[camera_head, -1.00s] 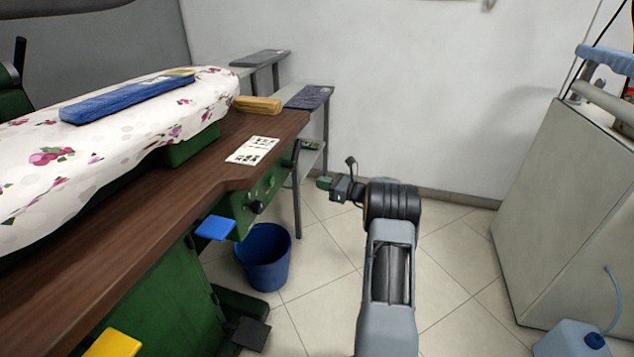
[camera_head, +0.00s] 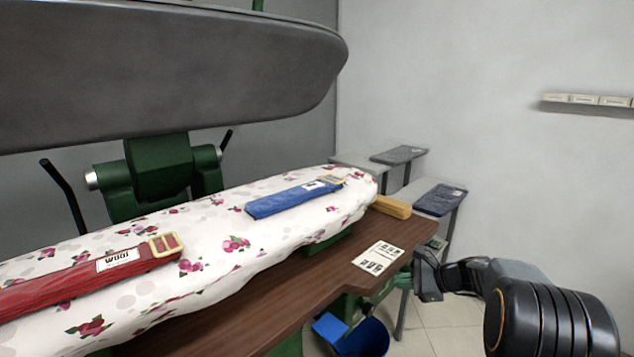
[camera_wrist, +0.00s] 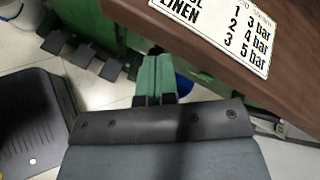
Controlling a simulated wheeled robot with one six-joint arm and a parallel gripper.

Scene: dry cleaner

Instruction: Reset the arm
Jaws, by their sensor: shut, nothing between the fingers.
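My arm reaches in from the lower right of the head view, and my gripper (camera_head: 427,275) hangs beside the right edge of the brown table (camera_head: 290,305). In the wrist view the two green fingers of my gripper (camera_wrist: 156,65) lie side by side, closed and holding nothing. The table edge with a printed card (camera_wrist: 215,28) is close by on the upper right there. The fingertips are hard to make out in the head view.
A floral padded press board (camera_head: 130,285) bears a blue belt (camera_head: 290,200) and a red belt (camera_head: 80,285), under a large grey press head (camera_head: 170,75). A blue bucket (camera_head: 368,338) stands below the table. Grey shelves (camera_head: 440,200) stand behind. Floor shows right of the table.

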